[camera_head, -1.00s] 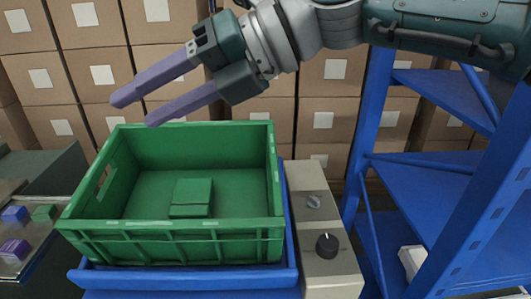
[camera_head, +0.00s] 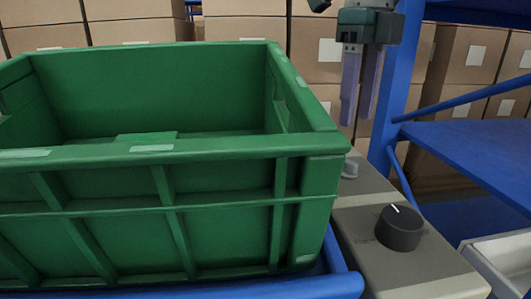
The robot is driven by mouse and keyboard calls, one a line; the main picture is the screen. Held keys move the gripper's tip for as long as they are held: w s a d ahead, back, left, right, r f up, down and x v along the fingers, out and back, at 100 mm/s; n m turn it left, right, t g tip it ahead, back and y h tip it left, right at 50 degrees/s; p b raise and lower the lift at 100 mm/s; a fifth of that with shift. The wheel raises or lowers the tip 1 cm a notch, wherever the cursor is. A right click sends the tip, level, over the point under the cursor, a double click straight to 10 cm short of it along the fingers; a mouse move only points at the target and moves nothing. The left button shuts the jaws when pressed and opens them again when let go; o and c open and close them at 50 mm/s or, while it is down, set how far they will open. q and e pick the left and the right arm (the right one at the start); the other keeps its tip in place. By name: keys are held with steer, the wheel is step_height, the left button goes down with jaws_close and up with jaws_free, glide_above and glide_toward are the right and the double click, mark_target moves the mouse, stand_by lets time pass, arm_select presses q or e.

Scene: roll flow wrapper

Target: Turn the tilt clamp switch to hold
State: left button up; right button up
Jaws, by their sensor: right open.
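A beige control box (camera_head: 375,208) stands right of the green crate. It carries a small grey switch (camera_head: 350,169) toward the back, partly hidden by the crate's corner, and a black round knob (camera_head: 400,228) nearer me, with a white mark at its rear top edge. I cannot read labels, so I cannot tell which is the tilt clamp switch. My right gripper (camera_head: 357,119) is open and empty, with purple fingers pointing down above and behind the grey switch, apart from it. My left gripper is not in view.
A blue shelf rack (camera_head: 470,150) stands at right, with a white bin (camera_head: 500,262) low down. Cardboard boxes (camera_head: 465,55) line the back.

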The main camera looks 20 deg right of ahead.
step_height(320, 180, down, 8)
steer(key=shift+r+b, duration=0.1)
steer(key=shift+b, duration=0.8)
jaws_close()
